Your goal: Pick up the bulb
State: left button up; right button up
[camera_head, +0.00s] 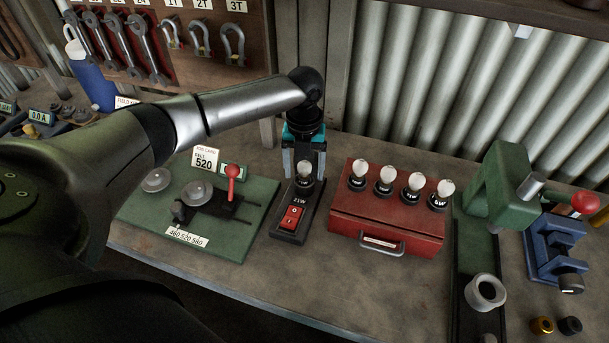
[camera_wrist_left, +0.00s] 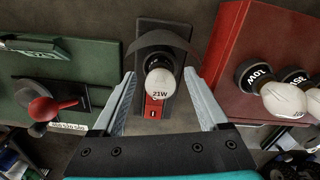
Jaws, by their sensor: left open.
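A bulb (camera_head: 305,168) with a pale glass globe stands upright on a narrow black stand (camera_head: 287,237) marked 21W, which has a red switch (camera_head: 293,215). In the left wrist view the bulb (camera_wrist_left: 160,86) also reads 21W. My left gripper (camera_head: 304,172) is open, pointing down over this bulb. In the wrist view its two fingers (camera_wrist_left: 160,84) lie on either side of the bulb, with visible gaps and no clear contact. Several more bulbs (camera_head: 413,183) stand in a row on a red box (camera_head: 384,221) to the right. My right gripper is not in view.
A green board (camera_head: 236,243) with round discs and a red-knobbed lever (camera_head: 232,173) lies left of the stand. A green press (camera_head: 497,180) and a blue fixture (camera_head: 555,250) stand to the right. Bare bench shows in front of the red box.

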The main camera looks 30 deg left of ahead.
pick_arm(q)
jog(key=shift+c, duration=0.3)
grip_shut()
dwell(0.4)
